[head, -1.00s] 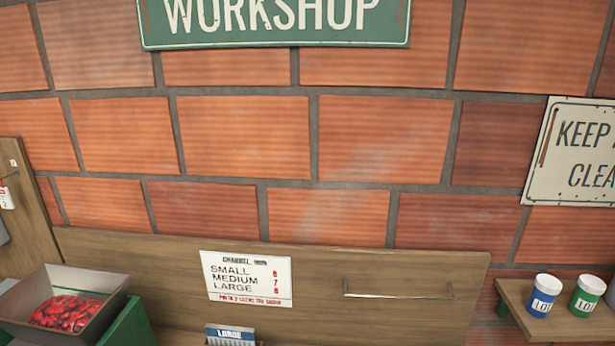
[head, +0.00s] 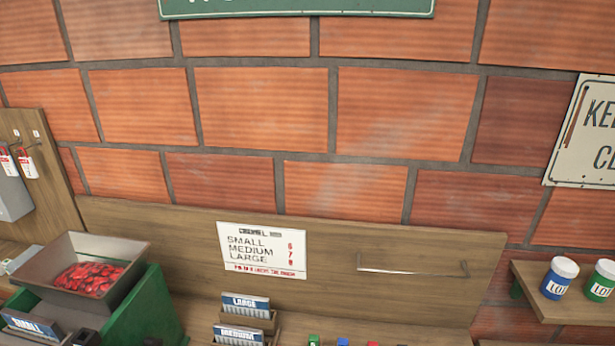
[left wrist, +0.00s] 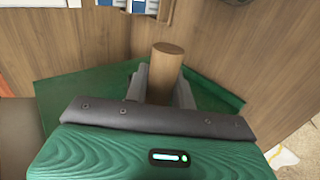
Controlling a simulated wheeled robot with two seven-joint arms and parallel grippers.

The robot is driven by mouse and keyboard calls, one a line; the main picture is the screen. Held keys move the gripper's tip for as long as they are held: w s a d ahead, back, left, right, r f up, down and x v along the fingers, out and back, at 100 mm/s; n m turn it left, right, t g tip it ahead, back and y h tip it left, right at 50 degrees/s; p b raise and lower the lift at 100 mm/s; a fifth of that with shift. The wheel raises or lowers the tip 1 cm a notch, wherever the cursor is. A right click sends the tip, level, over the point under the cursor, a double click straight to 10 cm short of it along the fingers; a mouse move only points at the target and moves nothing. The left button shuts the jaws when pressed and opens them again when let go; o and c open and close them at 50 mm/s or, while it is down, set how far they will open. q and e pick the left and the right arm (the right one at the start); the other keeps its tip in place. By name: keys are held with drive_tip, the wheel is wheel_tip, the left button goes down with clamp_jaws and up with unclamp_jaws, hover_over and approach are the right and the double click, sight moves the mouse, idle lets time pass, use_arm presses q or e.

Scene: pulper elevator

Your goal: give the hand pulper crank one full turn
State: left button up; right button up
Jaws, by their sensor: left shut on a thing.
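The hand pulper (head: 150,300) stands at the lower left of the head view, a green body under a grey hopper (head: 115,262) filled with red cherries (head: 92,278). The left wrist view shows a round wooden crank handle (left wrist: 166,68), standing up between the grey fingers of my left gripper (left wrist: 158,88). The gripper is shut on this handle. The crank arm below the handle is hidden. Green surfaces (left wrist: 75,95) lie behind the fingers. My right gripper is in neither view.
Card boxes labelled LARGE (head: 246,304) and MEDIUM (head: 240,335) stand right of the pulper. A sign (head: 262,250) is on the wooden back panel (head: 420,238). Tags (head: 25,160) hang at left; lot jars (head: 558,278) stand on a shelf at right.

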use_arm(q)
drive_tip(key=shift+s+f+b, duration=0.15)
drive_tip(key=shift+f+b, duration=0.15)
drive_tip(key=shift+f, duration=0.5)
drive_tip(key=shift+s+f+b, duration=0.15)
drive_tip(key=shift+f+b, duration=0.1)
drive_tip(key=shift+f, duration=0.5)
drive_tip(key=o, duration=1.2)
drive_tip(key=shift+s+r, duration=0.1)
drive_tip(key=shift+r, duration=0.05)
drive_tip(key=shift+o, duration=0.2)
drive_tip(key=shift+r, duration=0.1)
drive_tip(key=p+v, duration=0.1)
drive_tip(key=v, duration=0.8)
drive_tip(key=shift+s+r, duration=0.25)
drive_tip(key=shift+r, duration=0.05)
